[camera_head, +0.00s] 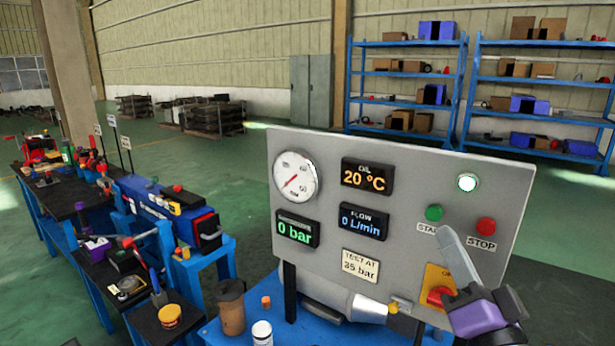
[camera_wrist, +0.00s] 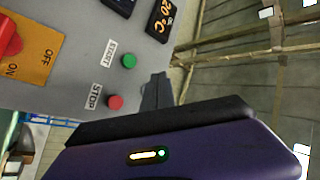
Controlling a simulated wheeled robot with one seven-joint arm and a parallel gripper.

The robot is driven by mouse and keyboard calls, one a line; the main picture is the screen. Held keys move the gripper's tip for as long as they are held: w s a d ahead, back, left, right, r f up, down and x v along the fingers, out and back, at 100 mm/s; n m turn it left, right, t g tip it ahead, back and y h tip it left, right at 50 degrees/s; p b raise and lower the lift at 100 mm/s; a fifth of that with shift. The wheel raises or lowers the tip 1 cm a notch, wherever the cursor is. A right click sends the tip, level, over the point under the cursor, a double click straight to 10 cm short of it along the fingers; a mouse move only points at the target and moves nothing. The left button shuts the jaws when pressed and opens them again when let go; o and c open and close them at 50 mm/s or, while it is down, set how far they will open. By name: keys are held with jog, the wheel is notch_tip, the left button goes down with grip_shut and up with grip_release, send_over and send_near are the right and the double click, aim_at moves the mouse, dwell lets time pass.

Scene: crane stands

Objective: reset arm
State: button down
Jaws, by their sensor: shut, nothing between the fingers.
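My gripper (camera_head: 446,234) is shut and empty in front of the lower right of the grey control panel (camera_head: 335,235). Its grey fingers point up and left, with their tips just below the green START button (camera_head: 434,212) and over part of its label. The red STOP button (camera_head: 486,226) is to the right of the fingers. The purple and black hand partly hides the red switch (camera_head: 438,296) on its orange plate. In the wrist view the closed fingers (camera_wrist: 158,80) show beside the green button (camera_wrist: 129,61) and red button (camera_wrist: 116,102). Contact with the panel cannot be told.
The panel reads 0 bar, 20 °C and 0 L/min; its round lamp (camera_head: 467,182) glows white. A brown cup (camera_head: 231,308) and a white-capped can (camera_head: 262,333) stand on the blue bench. A cluttered workbench (camera_head: 62,205) is at left. Blue shelves (camera_head: 403,74) stand behind; open floor lies between.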

jog(key=s+f+n+g, duration=0.2)
jog(key=s+f, duration=0.7)
jog(key=s, duration=0.3)
jog(key=s+a+f+n+g, duration=0.1)
jog(key=s+f+n+g, duration=0.2)
jog(key=s+f, duration=0.5)
jog(key=s+f+n+g+h, duration=0.1)
jog(key=s+f, duration=0.8)
jog(key=s, duration=0.9)
jog(key=shift+a+f+n+g, duration=0.3)
jog(key=shift+a+n+g, duration=0.1)
jog(key=shift+n+g, duration=0.4)
jog(key=c, duration=2.1)
grip_release()
